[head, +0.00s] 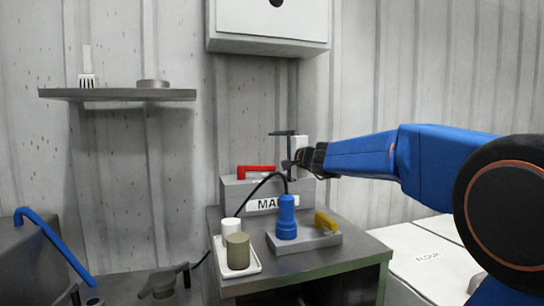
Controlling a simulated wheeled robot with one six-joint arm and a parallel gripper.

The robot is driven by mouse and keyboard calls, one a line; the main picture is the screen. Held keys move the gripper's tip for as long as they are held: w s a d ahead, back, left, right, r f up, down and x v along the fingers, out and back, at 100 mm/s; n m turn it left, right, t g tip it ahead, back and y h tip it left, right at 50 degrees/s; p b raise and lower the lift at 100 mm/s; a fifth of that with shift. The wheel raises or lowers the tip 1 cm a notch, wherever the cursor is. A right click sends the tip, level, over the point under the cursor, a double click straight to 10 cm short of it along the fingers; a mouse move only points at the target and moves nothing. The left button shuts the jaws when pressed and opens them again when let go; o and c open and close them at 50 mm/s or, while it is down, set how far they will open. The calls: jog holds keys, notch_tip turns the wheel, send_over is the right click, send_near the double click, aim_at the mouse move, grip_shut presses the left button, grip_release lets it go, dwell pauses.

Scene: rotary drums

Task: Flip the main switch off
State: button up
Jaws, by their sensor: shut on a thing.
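The main switch box (231,194) is grey and stands at the back of the table. Its white label (265,204) is partly covered by a black cable and reads "MA". A red handle (256,170) lies level along the top of the box, at the left. My gripper (289,163) reaches in from the right over the right part of the box, just right of the red handle. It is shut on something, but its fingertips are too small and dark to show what. A pale upright block with a dark crossbar (283,133) shows at the gripper.
On the table (330,256) stand a blue plug-like piece (287,218), a yellow handle (325,221) on a grey plate, and a white tray (249,270) with two cups. A wall cabinet (268,46) hangs above. A shelf (120,95) is at left.

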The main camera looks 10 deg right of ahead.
jog(key=shift+s+d+r, duration=0.2)
jog(key=shift+s+d, duration=0.1)
jog(key=shift+s, duration=0.25)
jog(key=shift+s+d+r, duration=0.2)
jog(key=shift+s+d, duration=0.1)
jog(key=shift+s, duration=0.25)
jog(key=shift+s+d+r, duration=0.2)
jog(key=shift+s+d, duration=0.1)
jog(key=shift+s, duration=0.25)
jog(key=shift+s+d, duration=0.15)
jog(key=shift+s, duration=0.05)
jog(key=shift+c, duration=1)
jog(key=shift+s+d, duration=0.15)
jog(key=shift+s, duration=0.2)
jog(key=c, duration=1.3)
jog(key=shift+o, duration=0.2)
jog(key=d+v, duration=0.1)
jog(key=v, duration=0.8)
jog(key=shift+w+f, duration=0.2)
jog(key=shift+f, duration=0.4)
jog(key=shift+d, duration=0.15)
